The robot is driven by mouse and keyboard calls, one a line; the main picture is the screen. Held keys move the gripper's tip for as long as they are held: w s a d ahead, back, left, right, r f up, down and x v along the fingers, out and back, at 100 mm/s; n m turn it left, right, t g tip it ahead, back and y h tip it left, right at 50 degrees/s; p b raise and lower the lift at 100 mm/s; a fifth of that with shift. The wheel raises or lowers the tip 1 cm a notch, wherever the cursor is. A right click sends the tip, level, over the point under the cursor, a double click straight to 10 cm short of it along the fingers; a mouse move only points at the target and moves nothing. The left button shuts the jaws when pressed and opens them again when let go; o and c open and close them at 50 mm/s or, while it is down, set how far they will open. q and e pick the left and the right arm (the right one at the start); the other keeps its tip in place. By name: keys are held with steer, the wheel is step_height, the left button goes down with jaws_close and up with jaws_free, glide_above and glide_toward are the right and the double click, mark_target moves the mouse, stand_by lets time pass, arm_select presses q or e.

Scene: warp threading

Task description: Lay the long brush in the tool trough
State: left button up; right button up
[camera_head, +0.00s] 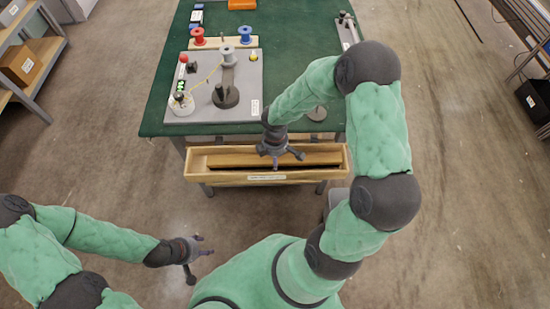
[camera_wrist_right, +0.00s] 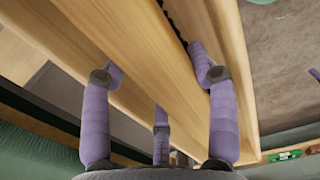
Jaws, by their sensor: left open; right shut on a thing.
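The tool trough (camera_head: 225,177) is a long, open wooden box with a label on its front, along the near edge of the green table. My right gripper (camera_head: 277,161) points down into it. In the right wrist view, its purple fingers (camera_wrist_right: 158,75) are closed around the long brush (camera_wrist_right: 150,45), a pale wooden bar with dark bristles along one edge. The brush lies lengthwise with the trough, between its walls; I cannot tell whether it touches the floor. My left gripper (camera_head: 203,246) is open and empty at the lower left, away from the trough.
A narrow tray (camera_head: 347,30) lies at the far right. Floor around the trough's near side is clear.

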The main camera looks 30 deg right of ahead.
steer(key=o, duration=0.7)
steer(key=shift+f, duration=0.1)
step_height(320, 180, up, 12)
steer(key=p, duration=0.5)
stand_by(0.3)
